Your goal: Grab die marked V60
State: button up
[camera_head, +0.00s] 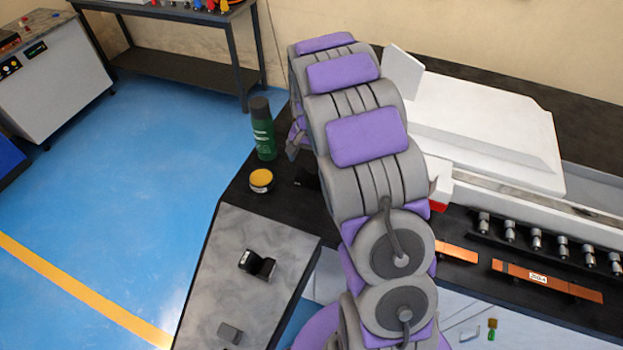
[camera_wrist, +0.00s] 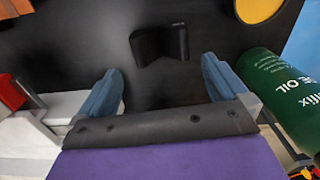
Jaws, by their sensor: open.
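A black V-notched die (camera_wrist: 160,43) lies on the black bench top in the wrist view, with a small light label too tiny to read. My gripper (camera_wrist: 160,86) is open and empty, its two blue fingertips spread short of the die, which lies beyond the gap between them. In the head view a dark piece (camera_head: 305,181) beside my arm may be this same die. Another black die-like block (camera_head: 258,264) sits on the grey metal plate. My arm mostly hides my gripper in the head view.
A green oil can (camera_head: 263,128) stands on the bench, close to my right fingertip in the wrist view (camera_wrist: 285,100). A yellow-lidded tin (camera_head: 261,180) is near the die. A white machine (camera_head: 480,120) and copper bars (camera_head: 548,281) lie to the right. A grey piece (camera_head: 230,333) lies on the plate.

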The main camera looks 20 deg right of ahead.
aim_at(310, 181)
jog(key=shift+a+f, duration=0.35)
jog(key=shift+f, duration=0.3)
jog(key=shift+a+f, duration=0.3)
jog(key=shift+f, duration=0.35)
jog(key=f, duration=0.1)
jog(key=d+f, duration=0.1)
jog(key=f, duration=0.3)
jog(key=shift+d+b, duration=0.35)
jog(key=shift+d, duration=0.05)
jog(key=shift+a, duration=0.5)
jog(key=shift+c, duration=1)
jog(key=shift+d, duration=0.2)
jog(key=c, duration=1.4)
